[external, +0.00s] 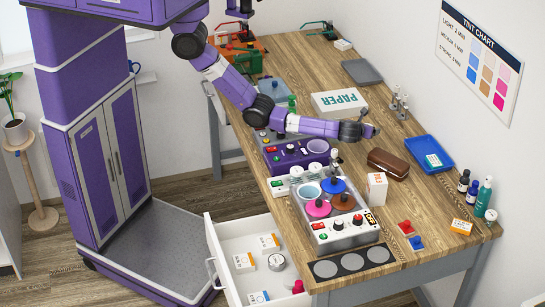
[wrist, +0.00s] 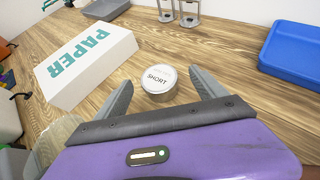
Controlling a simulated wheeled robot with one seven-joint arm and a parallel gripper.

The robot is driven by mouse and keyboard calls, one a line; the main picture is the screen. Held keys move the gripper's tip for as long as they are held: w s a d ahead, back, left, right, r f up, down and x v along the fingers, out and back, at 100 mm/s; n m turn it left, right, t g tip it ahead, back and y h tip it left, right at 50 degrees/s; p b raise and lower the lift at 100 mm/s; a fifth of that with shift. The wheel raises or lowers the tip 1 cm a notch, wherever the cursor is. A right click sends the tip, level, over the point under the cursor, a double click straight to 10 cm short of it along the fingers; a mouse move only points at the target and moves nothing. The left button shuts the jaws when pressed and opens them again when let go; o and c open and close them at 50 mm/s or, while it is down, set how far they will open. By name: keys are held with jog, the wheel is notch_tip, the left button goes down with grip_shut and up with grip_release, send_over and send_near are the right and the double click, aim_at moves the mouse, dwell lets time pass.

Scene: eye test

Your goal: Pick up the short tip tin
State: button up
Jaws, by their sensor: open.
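The short tip tin (wrist: 159,80) is a small round white tin with "SHORT" on its lid. It sits upright on the wooden table in the wrist view. My gripper (wrist: 161,90) is open, one grey finger on each side of the tin, with the tin just ahead of or between the fingertips. I cannot tell its exact depth, and no contact shows.
The white PAPER box (wrist: 95,58) is left of the tin. Metal stands (wrist: 190,10) are behind it, and a blue tray (wrist: 292,50) is to the right. A brown case (external: 388,163) and a machine with coloured lids (external: 342,235) are nearer the front. A drawer (external: 232,285) stands open.

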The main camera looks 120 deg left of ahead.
jog(key=b+x, duration=0.2)
jog(key=x, duration=0.1)
jog(key=shift+s+f+b, duration=0.15)
jog(key=shift+f+b, duration=0.1)
jog(key=shift+b, duration=0.1)
jog(key=shift+a+r, duration=0.1)
jog(key=shift+a, duration=0.1)
jog(key=shift+c, duration=0.2)
jog(key=c, duration=1.4)
